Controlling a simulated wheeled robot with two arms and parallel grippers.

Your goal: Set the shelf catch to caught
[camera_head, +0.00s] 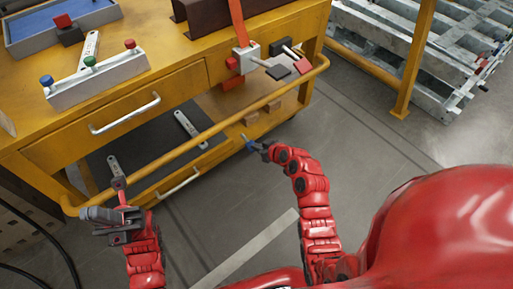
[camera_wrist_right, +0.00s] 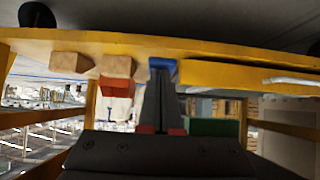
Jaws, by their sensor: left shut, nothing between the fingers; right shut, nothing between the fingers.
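My right gripper (camera_head: 246,139) is shut at the right end of the cart's lower shelf, near its front edge. In the right wrist view its closed fingers (camera_wrist_right: 162,98) reach up to a small blue piece (camera_wrist_right: 163,64) at the yellow shelf edge (camera_wrist_right: 215,74). They look close to it or touching; I cannot tell which. My left gripper (camera_head: 119,187) is shut and empty by the cart's front rail, at lower left.
A yellow rail (camera_head: 170,157) runs along the cart's front. Wooden blocks (camera_head: 250,118) stand near the shelf's right end. A grey clamp-like block (camera_head: 246,58) with red parts sits on the top corner. A drawer handle (camera_head: 125,114) sticks out. The floor (camera_head: 365,150) to the right is clear.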

